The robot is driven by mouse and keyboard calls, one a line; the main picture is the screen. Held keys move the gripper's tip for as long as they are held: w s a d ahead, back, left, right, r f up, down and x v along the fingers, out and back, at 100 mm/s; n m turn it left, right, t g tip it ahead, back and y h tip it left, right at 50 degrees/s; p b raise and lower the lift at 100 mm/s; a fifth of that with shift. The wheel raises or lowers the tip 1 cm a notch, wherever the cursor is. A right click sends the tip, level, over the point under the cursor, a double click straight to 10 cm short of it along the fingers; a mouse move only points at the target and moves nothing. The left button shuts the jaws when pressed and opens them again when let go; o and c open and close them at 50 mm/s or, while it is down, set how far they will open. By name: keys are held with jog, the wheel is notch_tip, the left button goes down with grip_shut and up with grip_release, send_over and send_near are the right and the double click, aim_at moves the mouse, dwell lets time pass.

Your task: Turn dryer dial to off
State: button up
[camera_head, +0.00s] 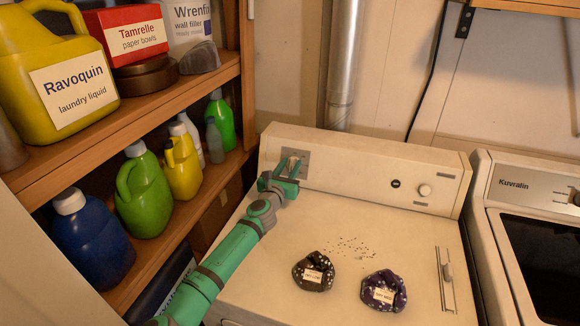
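The white dryer (400,240) has a raised control panel along its back. At the panel's left end is a grey plate with a dial (294,163), partly hidden by my gripper. My gripper (287,174) is right in front of this dial, at or very near it. I cannot tell whether its fingers touch or hold the dial, nor where the dial points. My green arm reaches up to it from the lower left.
Two dark bundled cloths with labels, one (313,284) left of the other (396,287), lie on the dryer top near dark specks. Wooden shelves (150,110) with bottles stand close on the left; a Kuvralin machine (508,200) stands right.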

jog(key=shift+c, duration=0.3)
grip_shut()
